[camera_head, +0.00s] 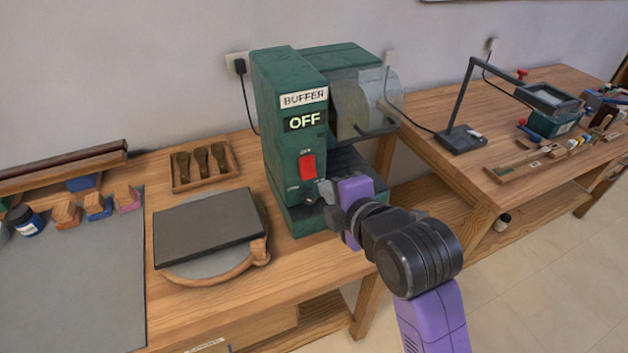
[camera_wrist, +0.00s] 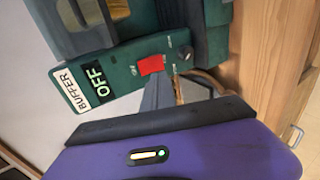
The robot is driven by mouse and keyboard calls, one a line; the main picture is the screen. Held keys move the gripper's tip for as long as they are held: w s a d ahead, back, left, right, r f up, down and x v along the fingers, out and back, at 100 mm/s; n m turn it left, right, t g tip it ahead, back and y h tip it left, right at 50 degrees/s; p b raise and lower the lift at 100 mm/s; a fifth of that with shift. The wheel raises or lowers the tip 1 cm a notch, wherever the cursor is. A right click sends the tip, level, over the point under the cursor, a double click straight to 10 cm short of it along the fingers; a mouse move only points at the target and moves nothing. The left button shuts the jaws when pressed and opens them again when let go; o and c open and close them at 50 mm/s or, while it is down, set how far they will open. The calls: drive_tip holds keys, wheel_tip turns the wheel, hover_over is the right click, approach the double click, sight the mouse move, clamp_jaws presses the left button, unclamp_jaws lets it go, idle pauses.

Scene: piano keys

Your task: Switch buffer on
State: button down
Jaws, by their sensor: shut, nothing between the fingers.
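The buffer (camera_head: 283,130) is a green machine standing on the wooden workbench, with a label reading BUFFER and a display reading OFF. Its red switch (camera_head: 308,166) is on the front face, above a small dark knob (camera_head: 309,197). In the wrist view the red switch (camera_wrist: 151,65) lies just beyond my gripper's fingers, beside the OFF display (camera_wrist: 97,82). My gripper (camera_head: 325,190) is shut and empty, in front of the buffer's face, low and right of the switch. In the wrist view the fingers (camera_wrist: 157,88) point at the area by the switch; whether they touch the panel I cannot tell.
A dark flat plate (camera_head: 208,228) on a round base lies left of the buffer. Behind it is a wooden tray (camera_head: 204,165) with several tools. A clear guard (camera_head: 366,103) covers the buffer's right side. A second bench (camera_head: 470,170) with a lamp stands right.

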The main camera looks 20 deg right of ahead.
sight(309, 176)
drive_tip(key=x, duration=0.8)
drive_tip(key=shift+p, duration=0.3)
